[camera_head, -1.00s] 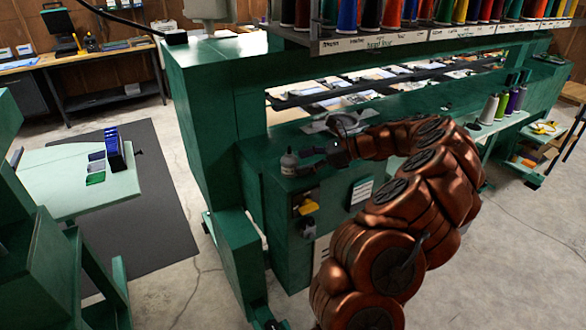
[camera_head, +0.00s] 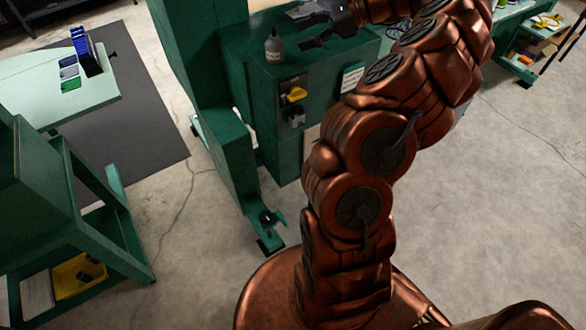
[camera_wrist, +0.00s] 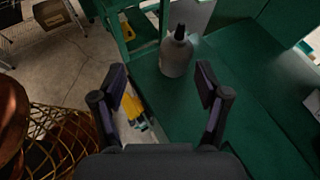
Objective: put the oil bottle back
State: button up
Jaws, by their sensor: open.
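The oil bottle (camera_head: 274,48) is a small grey bottle with a dark cap. It stands upright on the green machine's cabinet top (camera_head: 262,72), near its left end. In the wrist view the bottle (camera_wrist: 176,55) shows just beyond my fingertips, between their lines. My gripper (camera_head: 303,30) is open and empty, to the right of the bottle and apart from it. Both spread fingers show in the wrist view (camera_wrist: 162,80).
An open niche in the cabinet front holds a yellow item (camera_head: 295,95) and a dark-and-grey item (camera_head: 296,116). A pale green table (camera_head: 60,95) with blue boxes stands at left. A green cart holds a yellow tray (camera_head: 78,276). The concrete floor between is clear.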

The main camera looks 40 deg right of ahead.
jog(key=s+a+r+n+g+h, duration=0.15)
jog(key=a+n, duration=0.25)
jog(key=a, duration=0.5)
jog(key=s+a+r+n+g, duration=0.1)
jog(key=s+a+n+g, duration=0.3)
jog(key=a, duration=0.6)
jog(key=s+a+r+n+g, duration=0.1)
jog(key=s+a+n+g, duration=0.1)
jog(key=a+n, duration=0.5)
jog(key=s+a+f+n+g+h, duration=0.1)
jog(key=s+a+f+n+h, duration=0.1)
jog(key=s+a, duration=0.25)
jog(key=s+a+f+n+g+h, duration=0.1)
jog(key=s+a+f+n+h, duration=0.15)
jog(key=s, duration=0.35)
jog(key=s+d+f+n+h, duration=0.2)
jog(key=s+f, duration=0.1)
jog(key=s, duration=0.3)
jog(key=s+d+f+n+h, duration=0.2)
jog(key=s+f+n, duration=0.1)
jog(key=s, duration=0.4)
jog(key=shift+s+d+f+h, duration=0.15)
jog(key=shift+s+f+h, duration=0.15)
jog(key=shift+f, duration=0.15)
jog(key=shift+d, duration=0.1)
